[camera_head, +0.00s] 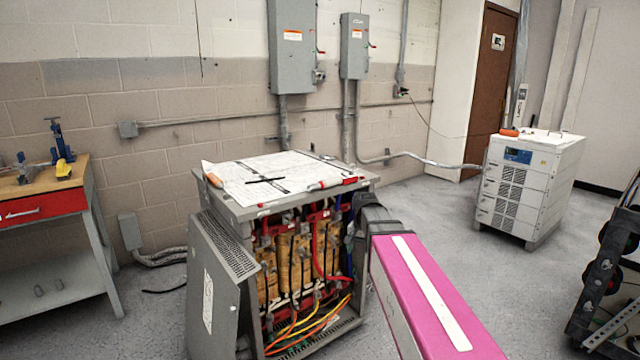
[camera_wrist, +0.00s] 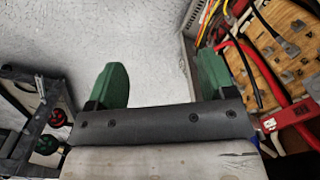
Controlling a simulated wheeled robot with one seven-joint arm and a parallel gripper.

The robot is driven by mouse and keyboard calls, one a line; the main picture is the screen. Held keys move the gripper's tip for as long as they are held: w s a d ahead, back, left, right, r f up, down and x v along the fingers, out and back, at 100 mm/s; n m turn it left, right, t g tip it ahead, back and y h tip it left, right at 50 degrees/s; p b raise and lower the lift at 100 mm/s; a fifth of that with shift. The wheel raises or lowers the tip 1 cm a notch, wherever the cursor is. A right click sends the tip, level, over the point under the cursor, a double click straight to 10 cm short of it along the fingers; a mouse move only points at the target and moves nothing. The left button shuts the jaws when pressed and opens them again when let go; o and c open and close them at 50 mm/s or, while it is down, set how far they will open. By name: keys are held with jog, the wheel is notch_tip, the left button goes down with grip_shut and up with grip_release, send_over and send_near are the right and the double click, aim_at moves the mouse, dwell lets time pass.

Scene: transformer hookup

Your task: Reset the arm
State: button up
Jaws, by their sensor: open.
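My gripper shows in the wrist view (camera_wrist: 160,82), with its two green fingers wide apart and nothing between them. Bare grey floor lies behind the fingers. In the head view a pink arm link of mine reaches in from the lower right; the gripper itself cannot be made out there. The open transformer cabinet (camera_head: 240,212) stands just beyond the arm, with wooden-looking coils, red bars and coloured cables inside. In the wrist view the transformer's inside (camera_wrist: 283,55) is to the right of the right finger, close to it.
Papers and tools lie on the cabinet's top. The cabinet's panel (camera_head: 212,285) leans at its left. A workbench (camera_head: 45,205) stands at the left, a white cabinet unit (camera_head: 525,185) at the back right. A dark rack (camera_head: 605,270) stands at the right edge. Floor between is clear.

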jog(key=s+d+f+n, duration=0.2)
jog(key=s+f, duration=0.5)
jog(key=s+d+f+n, duration=0.2)
jog(key=s+f, duration=0.5)
jog(key=f, duration=0.1)
jog(key=shift+d+n, duration=0.3)
jog(key=shift+f, duration=0.1)
